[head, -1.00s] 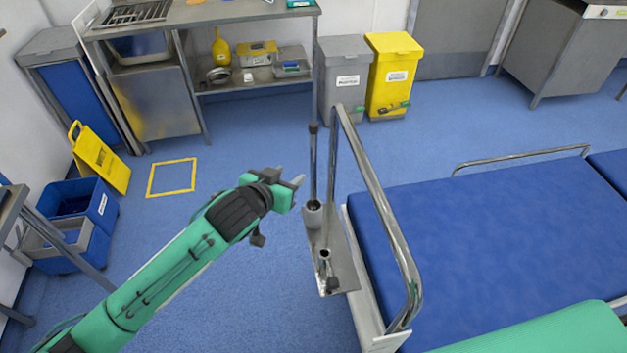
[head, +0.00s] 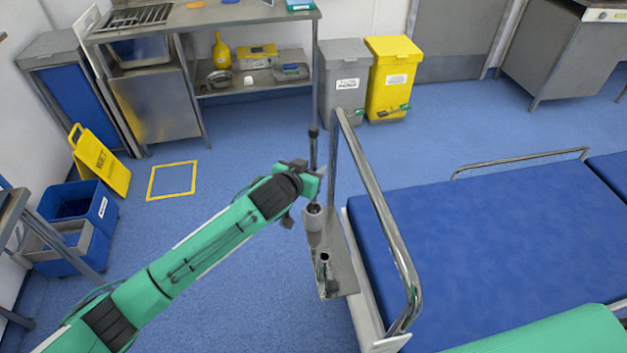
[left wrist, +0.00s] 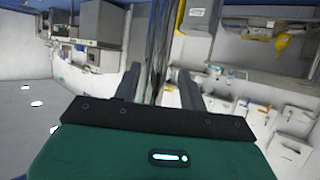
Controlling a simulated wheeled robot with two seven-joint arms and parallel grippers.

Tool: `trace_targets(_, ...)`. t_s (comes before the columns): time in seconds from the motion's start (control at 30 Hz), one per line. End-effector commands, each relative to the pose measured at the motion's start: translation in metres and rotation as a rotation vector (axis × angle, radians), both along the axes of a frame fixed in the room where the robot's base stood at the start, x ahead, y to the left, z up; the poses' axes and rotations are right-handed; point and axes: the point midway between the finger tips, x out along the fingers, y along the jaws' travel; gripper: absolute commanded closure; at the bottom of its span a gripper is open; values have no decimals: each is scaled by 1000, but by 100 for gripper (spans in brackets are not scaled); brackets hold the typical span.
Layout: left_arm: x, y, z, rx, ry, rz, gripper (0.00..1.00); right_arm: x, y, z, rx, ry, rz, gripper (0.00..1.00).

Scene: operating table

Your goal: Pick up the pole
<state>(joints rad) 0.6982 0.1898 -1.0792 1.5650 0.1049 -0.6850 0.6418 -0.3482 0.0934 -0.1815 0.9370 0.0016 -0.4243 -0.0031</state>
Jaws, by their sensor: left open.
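The pole (head: 313,150) is a thin grey upright rod with a dark top. It stands in a cup on a small metal bracket (head: 338,255) beside the bed. My left gripper (head: 312,172) is level with the pole's middle, its fingers around or right beside the rod. In the left wrist view the fingers of my left gripper (left wrist: 158,88) are apart, and the shiny upright pole (left wrist: 157,50) shows between them. The gripper is open and not closed on it. Contact cannot be told. My right gripper is out of view.
A bent metal bed rail (head: 375,200) rises just right of the pole, at the edge of the blue bed (head: 490,240). A second, empty-looking holder (head: 325,258) sits on the bracket. Grey (head: 343,85) and yellow (head: 392,80) bins stand behind.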

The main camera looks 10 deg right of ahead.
Motion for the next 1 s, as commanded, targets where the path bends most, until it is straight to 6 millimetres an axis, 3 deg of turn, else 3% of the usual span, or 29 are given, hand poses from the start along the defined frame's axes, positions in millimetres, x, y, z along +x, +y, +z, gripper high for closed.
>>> trace_targets(0.2,16,-16,-11,1,-1,0,58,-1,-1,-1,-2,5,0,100)
trace_targets(0.53,20,-19,-14,0,0,-1,58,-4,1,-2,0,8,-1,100)
trace_targets(0.57,20,-19,-14,0,0,-1,60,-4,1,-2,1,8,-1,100)
trace_targets(0.77,20,-19,-14,1,-1,0,99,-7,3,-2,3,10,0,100)
trace_targets(1.0,20,-19,-13,0,-1,-1,100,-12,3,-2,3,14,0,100)
